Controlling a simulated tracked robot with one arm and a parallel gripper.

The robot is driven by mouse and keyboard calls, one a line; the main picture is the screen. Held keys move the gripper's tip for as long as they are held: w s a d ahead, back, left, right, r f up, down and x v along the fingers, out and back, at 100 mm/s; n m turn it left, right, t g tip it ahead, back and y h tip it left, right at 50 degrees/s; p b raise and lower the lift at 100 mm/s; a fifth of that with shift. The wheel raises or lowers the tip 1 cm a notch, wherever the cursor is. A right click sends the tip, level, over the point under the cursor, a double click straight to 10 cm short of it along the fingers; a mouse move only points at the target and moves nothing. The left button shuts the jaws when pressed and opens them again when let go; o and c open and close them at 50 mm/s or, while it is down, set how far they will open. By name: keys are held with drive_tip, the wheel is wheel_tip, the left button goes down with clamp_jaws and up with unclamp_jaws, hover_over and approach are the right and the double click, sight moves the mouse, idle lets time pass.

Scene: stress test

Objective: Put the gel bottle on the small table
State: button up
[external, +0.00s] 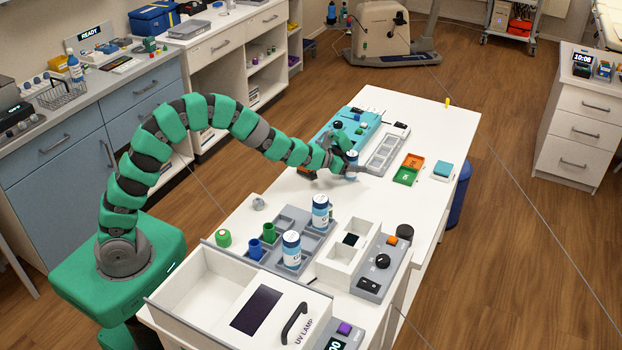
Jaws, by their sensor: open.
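My gripper (350,163) is open at the far part of the white table (445,125). A small blue and white bottle (351,160) stands right at its fingers; I cannot tell whether it is between them or just beside them. Two similar white bottles with blue labels stand upright nearer the camera, one in the grey compartment tray (320,210) and one closer (291,248). No label is readable, so I cannot tell which one is the gel bottle. I cannot tell whether this white table is the small table.
A teal case (365,125), a grey slotted tray (388,148), orange and green trays (405,176) and a teal-topped box (443,170) lie near my gripper. A white UV lamp box (262,310) is at the near end. The table's far right corner is mostly clear.

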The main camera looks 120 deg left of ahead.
drive_tip(key=shift+w+a+f, duration=0.25)
drive_tip(key=shift+w+a, duration=0.05)
drive_tip(key=shift+a, duration=0.05)
drive_tip(key=shift+r, duration=0.1)
drive_tip(key=c, duration=1.2)
drive_tip(key=shift+r, duration=0.15)
